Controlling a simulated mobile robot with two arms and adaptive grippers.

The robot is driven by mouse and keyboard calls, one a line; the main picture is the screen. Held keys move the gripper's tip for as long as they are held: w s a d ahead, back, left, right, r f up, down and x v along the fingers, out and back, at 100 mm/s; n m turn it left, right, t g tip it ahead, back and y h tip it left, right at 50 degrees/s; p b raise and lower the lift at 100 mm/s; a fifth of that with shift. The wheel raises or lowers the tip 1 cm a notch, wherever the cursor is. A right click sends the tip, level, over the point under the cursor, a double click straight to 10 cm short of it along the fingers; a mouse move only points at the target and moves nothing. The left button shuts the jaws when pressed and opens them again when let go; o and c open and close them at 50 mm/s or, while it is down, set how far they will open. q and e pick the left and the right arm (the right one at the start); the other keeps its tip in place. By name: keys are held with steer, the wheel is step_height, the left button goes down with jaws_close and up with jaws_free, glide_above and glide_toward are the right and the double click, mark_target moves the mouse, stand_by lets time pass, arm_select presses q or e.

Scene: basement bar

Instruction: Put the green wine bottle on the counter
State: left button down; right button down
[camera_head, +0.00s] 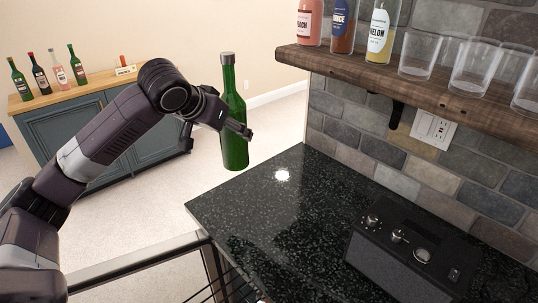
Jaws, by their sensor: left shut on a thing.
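The green wine bottle (234,130) is upright in the head view, with a dark cap and a green glass body. My left gripper (243,129) is shut on it around the body. The bottle is in the air and appears near the far left corner of the counter; its exact height above the counter is hard to tell. The counter (270,215) is black speckled stone with a bare area at its left end. My right gripper is not in view.
A dark radio (410,250) with knobs stands on the counter's right part. A wooden shelf (420,85) above holds bottles and clear glasses (420,55). A blue cabinet (70,133) with several bottles stands at the back left. A metal rail (135,262) is at the counter's front left.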

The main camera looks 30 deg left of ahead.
arm_select(q)
step_height(320, 180, down, 19)
steer(key=p, duration=0.2)
steer(key=shift+f, duration=0.15)
steer(key=c, duration=1.1)
jaws_free()
steer(key=shift+s+f, duration=0.1)
steer(key=shift+f, duration=0.15)
steer(key=shift+c, duration=0.2)
steer(key=o, duration=0.3)
steer(key=shift+r, duration=0.1)
steer(key=shift+b+v, duration=1.6)
steer(key=shift+v, duration=4.45)
